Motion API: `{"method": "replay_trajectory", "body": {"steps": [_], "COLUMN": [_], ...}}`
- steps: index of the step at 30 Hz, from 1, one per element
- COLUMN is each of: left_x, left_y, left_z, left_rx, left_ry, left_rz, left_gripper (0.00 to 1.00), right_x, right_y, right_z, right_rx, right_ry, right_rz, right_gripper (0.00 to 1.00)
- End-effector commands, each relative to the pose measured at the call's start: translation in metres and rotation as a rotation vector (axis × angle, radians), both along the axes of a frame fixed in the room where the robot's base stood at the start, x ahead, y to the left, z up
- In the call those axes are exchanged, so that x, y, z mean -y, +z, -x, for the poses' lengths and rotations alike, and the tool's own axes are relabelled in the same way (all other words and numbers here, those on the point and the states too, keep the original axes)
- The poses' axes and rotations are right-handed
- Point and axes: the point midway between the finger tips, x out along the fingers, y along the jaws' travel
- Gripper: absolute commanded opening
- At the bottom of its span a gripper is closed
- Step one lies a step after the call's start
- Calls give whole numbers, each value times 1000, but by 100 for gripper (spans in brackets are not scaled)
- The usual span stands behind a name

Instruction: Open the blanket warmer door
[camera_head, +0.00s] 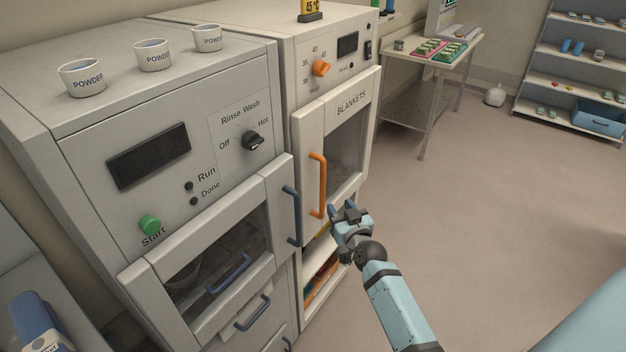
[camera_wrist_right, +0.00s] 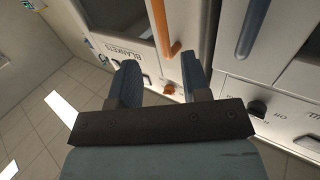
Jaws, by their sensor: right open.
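The blanket warmer (camera_head: 283,45) is the cream cabinet right of the washer. Its door (camera_head: 352,125), marked BLANKETS, has a window and looks shut. An upright orange handle (camera_head: 318,185) runs along the door's left side; it also shows in the right wrist view (camera_wrist_right: 162,28). My right gripper (camera_head: 345,208) is open, just right of the handle's lower end and apart from it. In the right wrist view its two fingers (camera_wrist_right: 160,72) point toward the door with nothing between them. My left gripper is out of view.
The washer (camera_head: 75,150) stands close on the left, with a blue door handle (camera_head: 291,215) near the orange one. Powder cups (camera_head: 82,78) stand on top. An open shelf (camera_head: 322,275) is below the warmer door. Floor to the right is clear, before a cart (camera_head: 425,62) and shelves (camera_head: 570,75).

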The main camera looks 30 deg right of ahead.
Motion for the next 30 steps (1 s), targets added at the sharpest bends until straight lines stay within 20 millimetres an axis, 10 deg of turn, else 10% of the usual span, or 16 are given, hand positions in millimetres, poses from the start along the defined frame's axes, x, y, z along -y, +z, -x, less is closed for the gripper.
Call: {"method": "replay_trajectory", "body": {"steps": [15,30], "left_x": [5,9], "left_y": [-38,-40], "left_z": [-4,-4], "left_rx": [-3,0], "left_ry": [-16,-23], "left_rz": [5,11], "left_gripper": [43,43], "right_x": [19,23], "right_y": [-2,0], "right_z": [-101,-121], "right_rx": [3,0], "right_ry": [1,1], "right_rz": [-3,-1], "right_gripper": [43,43]}}
